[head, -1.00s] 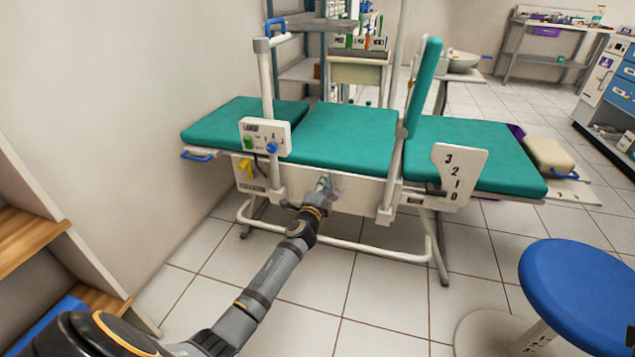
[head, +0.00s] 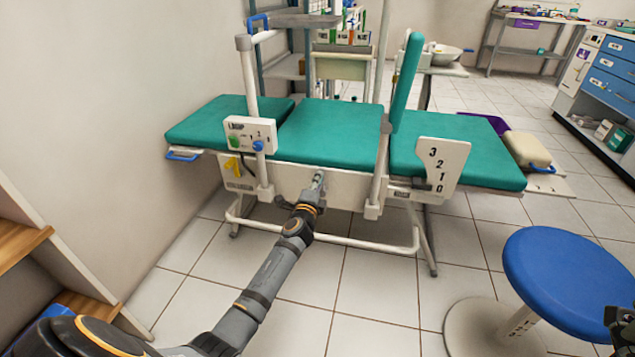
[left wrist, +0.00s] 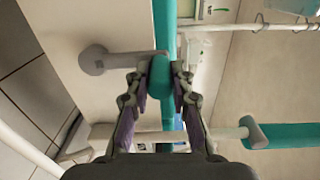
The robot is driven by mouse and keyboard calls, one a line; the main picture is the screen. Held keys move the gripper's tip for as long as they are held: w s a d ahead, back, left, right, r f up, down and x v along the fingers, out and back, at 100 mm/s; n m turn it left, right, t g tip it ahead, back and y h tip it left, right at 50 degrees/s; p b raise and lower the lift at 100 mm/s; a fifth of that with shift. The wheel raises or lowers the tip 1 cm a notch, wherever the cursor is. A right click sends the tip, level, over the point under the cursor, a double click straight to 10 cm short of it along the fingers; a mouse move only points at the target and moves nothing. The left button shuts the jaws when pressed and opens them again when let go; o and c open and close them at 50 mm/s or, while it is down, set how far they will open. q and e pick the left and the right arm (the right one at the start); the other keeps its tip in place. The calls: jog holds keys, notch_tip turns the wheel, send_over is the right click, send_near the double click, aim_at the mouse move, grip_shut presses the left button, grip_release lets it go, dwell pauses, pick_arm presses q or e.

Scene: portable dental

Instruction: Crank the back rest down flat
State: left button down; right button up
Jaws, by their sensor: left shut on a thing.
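The green couch (head: 340,135) has a thin green panel (head: 404,85) standing nearly upright, slightly tilted right, seen edge-on at a grey hinge between the middle and right pads; I take it for the back rest. A white plate (head: 439,165) marked 3, 2, 1, 0 stands right of it. My left gripper (head: 314,192) is at the couch's white side panel, under the middle pad. In the left wrist view, the fingers (left wrist: 161,88) are shut around the teal knob (left wrist: 160,76) of a grey crank (left wrist: 95,60). A dark part of my right arm (head: 620,325) shows at the lower right edge; its jaws are unclear.
A white control box (head: 249,136) on a post stands left of the crank. A white floor rail (head: 340,240) runs along the couch's base. A blue stool (head: 570,275) stands at the right front. Wooden shelves (head: 20,248) are at the left. Tiled floor between is clear.

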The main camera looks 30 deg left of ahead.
pick_arm(q)
jog(key=c, duration=1.2)
grip_release()
jog(key=shift+d, duration=0.1)
jog(key=shift+o, duration=0.2)
jog(key=v, duration=1.2)
